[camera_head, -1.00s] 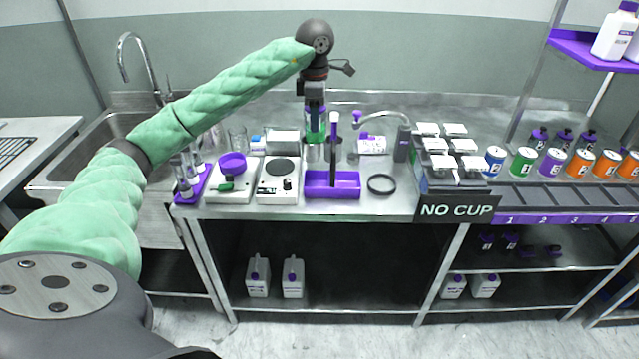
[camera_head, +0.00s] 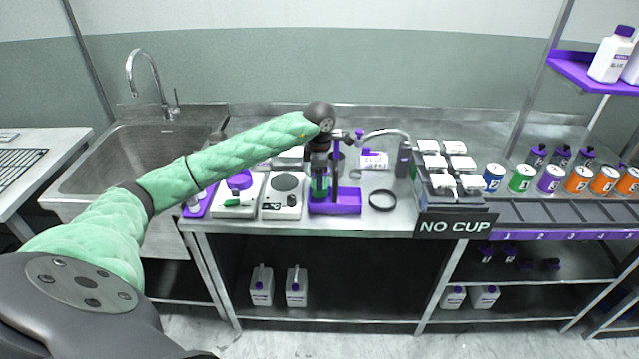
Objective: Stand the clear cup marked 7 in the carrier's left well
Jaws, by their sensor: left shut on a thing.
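The purple carrier (camera_head: 347,208) stands on the steel bench, with an upright handle at its middle. My left gripper (camera_head: 319,180) points down over the left part of the carrier, left of the handle. It is shut on a clear cup (camera_head: 319,188) that shows green between the fingers. The cup is upright and mostly hidden by the gripper; its mark cannot be read. Its lower end is at the carrier's left well, but I cannot tell whether it touches the floor of the well. My right gripper is not in view.
A white scale (camera_head: 283,206) and a white device with a purple top (camera_head: 238,205) stand left of the carrier. A tap (camera_head: 403,155) rises behind.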

